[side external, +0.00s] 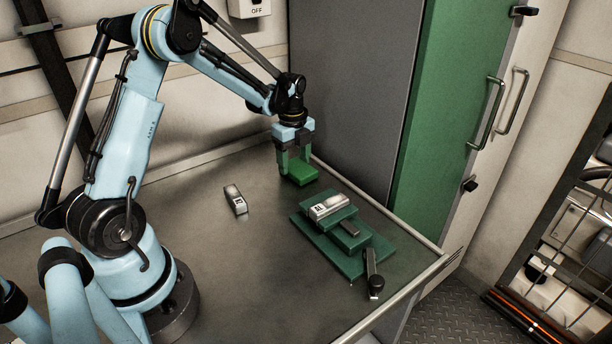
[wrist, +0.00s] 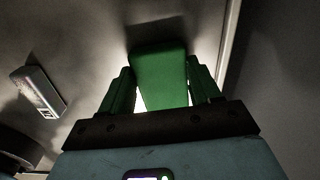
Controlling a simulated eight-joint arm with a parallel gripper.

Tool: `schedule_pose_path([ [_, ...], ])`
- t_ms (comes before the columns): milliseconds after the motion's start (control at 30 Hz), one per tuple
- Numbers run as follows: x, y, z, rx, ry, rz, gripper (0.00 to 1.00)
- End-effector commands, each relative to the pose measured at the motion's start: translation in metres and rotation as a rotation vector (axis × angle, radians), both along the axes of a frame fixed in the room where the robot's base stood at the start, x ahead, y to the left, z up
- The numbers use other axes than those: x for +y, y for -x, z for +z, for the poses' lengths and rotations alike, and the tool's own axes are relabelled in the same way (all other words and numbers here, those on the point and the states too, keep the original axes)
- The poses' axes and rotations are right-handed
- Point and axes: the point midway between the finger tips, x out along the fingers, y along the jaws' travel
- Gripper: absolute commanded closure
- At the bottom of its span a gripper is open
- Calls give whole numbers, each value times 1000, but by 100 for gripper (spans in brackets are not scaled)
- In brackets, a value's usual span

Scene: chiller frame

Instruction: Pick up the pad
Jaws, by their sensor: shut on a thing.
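The pad is a green rounded block (side external: 300,174). It sits between the fingers of my gripper (side external: 295,160) near the back edge of the table. In the wrist view the pad (wrist: 160,78) fills the space between the two green-tipped fingers of my gripper (wrist: 162,92), which are shut on it. A shadow shows beside the pad in the wrist view. Whether its underside touches the table is hard to tell.
A green stepped fixture (side external: 318,238) with a silver labelled block (side external: 329,206) on top stands right of my gripper. A small silver block (side external: 236,199) lies to the left, also in the wrist view (wrist: 38,91). A black lever (side external: 373,272) is at the fixture's front. A raised rail (side external: 385,215) edges the table.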

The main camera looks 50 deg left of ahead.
Motion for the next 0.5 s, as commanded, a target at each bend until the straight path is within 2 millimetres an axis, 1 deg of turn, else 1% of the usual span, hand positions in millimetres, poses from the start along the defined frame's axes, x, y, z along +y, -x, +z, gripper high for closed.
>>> schedule_pose_path([
  [167,0,0,16,0,0,0,66],
  [267,0,0,33,0,0,0,66],
  [300,0,0,41,0,0,0,66],
  [367,-17,2,48,0,0,-6,66],
  [500,-49,7,67,0,0,-7,66],
])
